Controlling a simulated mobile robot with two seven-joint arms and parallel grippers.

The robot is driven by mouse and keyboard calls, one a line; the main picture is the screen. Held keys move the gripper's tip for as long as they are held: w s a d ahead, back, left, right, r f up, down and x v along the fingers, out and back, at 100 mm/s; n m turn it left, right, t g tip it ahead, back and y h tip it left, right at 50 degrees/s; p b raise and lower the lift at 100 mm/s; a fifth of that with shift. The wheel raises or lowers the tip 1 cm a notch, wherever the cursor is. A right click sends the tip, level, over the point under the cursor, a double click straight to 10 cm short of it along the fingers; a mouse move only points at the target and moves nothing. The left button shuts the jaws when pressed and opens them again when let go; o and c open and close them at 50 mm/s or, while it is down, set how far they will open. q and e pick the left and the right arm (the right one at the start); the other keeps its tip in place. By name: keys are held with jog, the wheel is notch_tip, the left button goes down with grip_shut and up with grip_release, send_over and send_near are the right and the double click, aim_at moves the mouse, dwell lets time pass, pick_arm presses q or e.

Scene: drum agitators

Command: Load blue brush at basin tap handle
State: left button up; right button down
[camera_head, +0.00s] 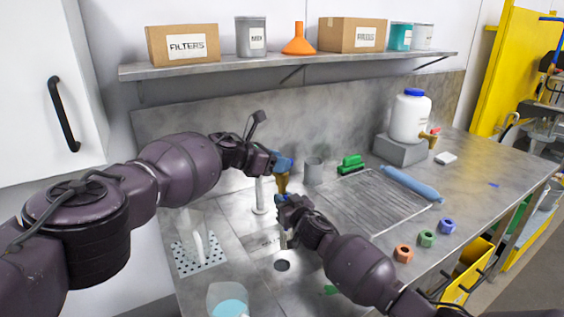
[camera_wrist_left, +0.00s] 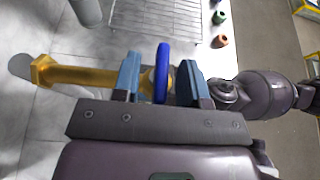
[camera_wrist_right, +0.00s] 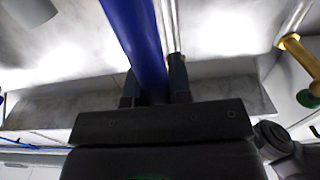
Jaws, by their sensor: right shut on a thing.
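The brass tap (camera_head: 282,184) stands over the basin area, with its blue handle (camera_wrist_left: 162,72) between my left gripper's fingers in the left wrist view. My left gripper (camera_head: 280,162) is open around the handle, with a gap showing on each side. My right gripper (camera_head: 288,205) is just below and close to the tap. In the right wrist view it is shut on a thick blue shaft (camera_wrist_right: 133,38), which looks like the blue brush. The brush's far end is out of that view, and my gripper largely hides it in the head view.
A wire rack (camera_head: 372,200) with a blue cylinder (camera_head: 411,185) lies to the right. Green, orange (camera_head: 403,253) and blue nuts sit near the front edge. A white jug (camera_head: 410,116) stands at the back right.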

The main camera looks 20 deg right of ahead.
pick_arm(q)
jog(key=shift+d+f, duration=0.1)
jog(key=shift+d, duration=0.35)
jog(key=shift+s+d, duration=0.1)
jog(key=shift+c, duration=0.4)
grip_shut()
